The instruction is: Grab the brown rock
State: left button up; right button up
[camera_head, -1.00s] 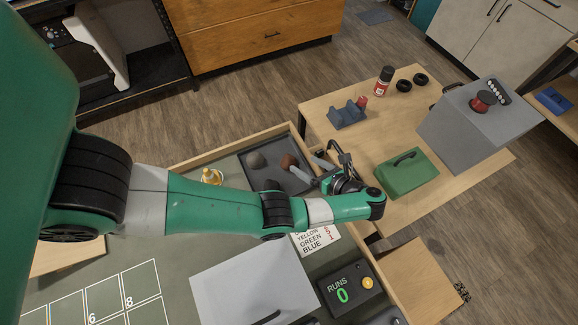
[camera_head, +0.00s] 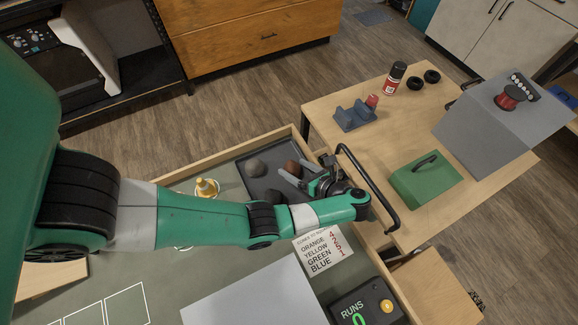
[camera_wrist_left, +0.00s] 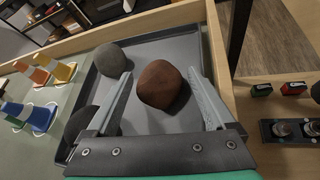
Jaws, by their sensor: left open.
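The brown rock (camera_head: 293,167) lies in a dark grey tray (camera_head: 262,190) near the corner of the wood-rimmed field. In the left wrist view the brown rock (camera_wrist_left: 160,84) sits ahead of and between the fingers of my open left gripper (camera_wrist_left: 158,95), with a gap on both sides. In the head view my left gripper (camera_head: 285,176) reaches over the tray just beside the rock. A grey rock (camera_head: 255,167) lies to the left in the tray, and a darker one (camera_wrist_left: 80,122) is partly hidden by a finger. My right gripper is not in view.
A wooden rim (camera_head: 235,152) borders the tray. A yellow cone (camera_head: 206,187) stands left of it; several coloured cones (camera_wrist_left: 58,70) show in the wrist view. A side table with a green box (camera_head: 425,182) and a spray can (camera_head: 393,78) stands to the right.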

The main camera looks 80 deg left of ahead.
pick_arm(q)
jog(key=c, duration=1.3)
jog(key=shift+r, duration=0.15)
